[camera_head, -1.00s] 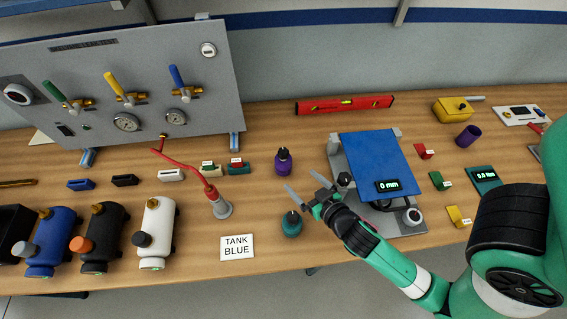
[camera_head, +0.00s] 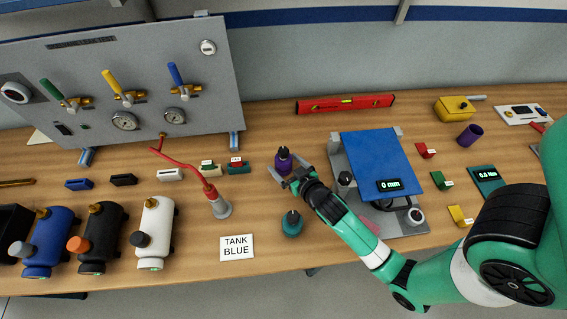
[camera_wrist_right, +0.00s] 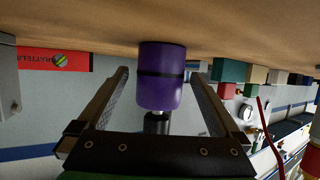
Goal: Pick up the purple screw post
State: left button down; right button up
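The purple screw post (camera_head: 283,156) stands upright on the wooden table, left of the blue-topped platform. It has a black top and, in the right wrist view, a dark band around its purple body (camera_wrist_right: 161,90). My right gripper (camera_head: 281,172) is at the post with its fingers open. In the right wrist view the fingers (camera_wrist_right: 160,95) lie on either side of the post, with a visible gap on both sides. The post's lower part is partly hidden by the gripper in the head view. My left gripper is not in view.
A teal screw post (camera_head: 292,224) stands just in front of my right gripper. A red-handled hose nozzle (camera_head: 219,204) and small labelled blocks (camera_head: 238,167) are to the left. A red level (camera_head: 345,104) lies behind.

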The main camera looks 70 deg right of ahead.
aim_at(286, 153)
grip_shut()
jog(key=shift+r, duration=0.1)
dwell(0.4)
notch_tip(286, 153, up, 9)
jog(key=p, duration=0.3)
jog(key=shift+r+p, duration=0.1)
jog(key=shift+p, duration=0.3)
jog(key=shift+r, duration=0.4)
